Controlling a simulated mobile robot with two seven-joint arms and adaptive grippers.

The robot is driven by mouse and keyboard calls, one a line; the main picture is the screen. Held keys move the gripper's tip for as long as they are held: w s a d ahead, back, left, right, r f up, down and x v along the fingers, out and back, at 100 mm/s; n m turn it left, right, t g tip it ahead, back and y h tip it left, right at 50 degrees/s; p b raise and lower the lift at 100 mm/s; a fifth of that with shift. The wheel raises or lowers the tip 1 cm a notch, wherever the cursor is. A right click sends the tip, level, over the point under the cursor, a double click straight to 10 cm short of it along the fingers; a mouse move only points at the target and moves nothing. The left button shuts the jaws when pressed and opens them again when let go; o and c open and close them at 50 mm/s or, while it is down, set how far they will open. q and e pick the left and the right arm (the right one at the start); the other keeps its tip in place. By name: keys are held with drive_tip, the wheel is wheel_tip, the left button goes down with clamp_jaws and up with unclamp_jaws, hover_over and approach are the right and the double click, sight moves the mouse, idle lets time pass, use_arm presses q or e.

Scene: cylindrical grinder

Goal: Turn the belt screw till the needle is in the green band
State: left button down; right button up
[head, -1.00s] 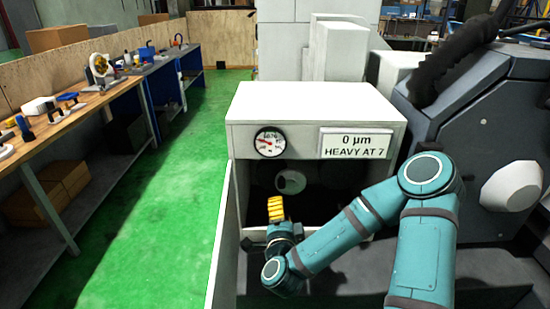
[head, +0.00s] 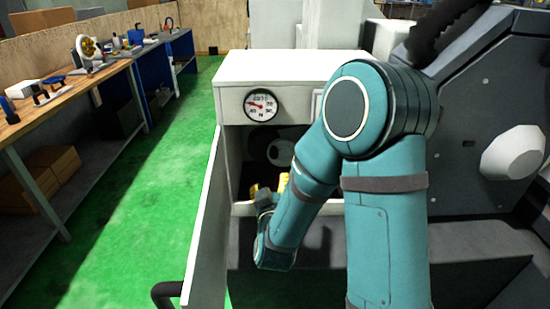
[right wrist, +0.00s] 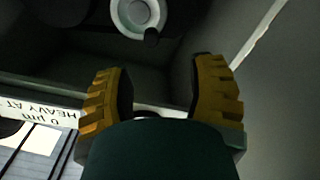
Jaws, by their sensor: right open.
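The round gauge (head: 261,104) is on the front of the white cabinet (head: 290,65). Its red needle points left and slightly up; I cannot make out a green band. Below it is a dark open bay with a pale round wheel (head: 281,152). The wheel, with a small dark knob at its rim, also shows in the right wrist view (right wrist: 137,12). I cannot identify the belt screw for certain. My right gripper (head: 268,188) is at the bay mouth, below the wheel, partly hidden by my arm. In the right wrist view its yellow fingers (right wrist: 162,65) are apart and empty.
A white panel (head: 205,225) stands along the bay's left side. The "HEAVY AT" sign shows upside down in the right wrist view (right wrist: 40,112). A dark machine body (head: 480,110) is at right. A workbench (head: 75,88) stands left, across clear green floor (head: 150,210).

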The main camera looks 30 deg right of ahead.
sight(274, 157)
drive_tip(key=shift+n+h, duration=0.4)
drive_tip(key=shift+n, duration=0.1)
drive_tip(key=x, duration=0.9)
drive_tip(key=b+x, duration=0.1)
drive_tip(key=x, duration=0.4)
drive_tip(key=shift+s+d+r, duration=0.25)
drive_tip(key=shift+r, duration=0.1)
clamp_jaws()
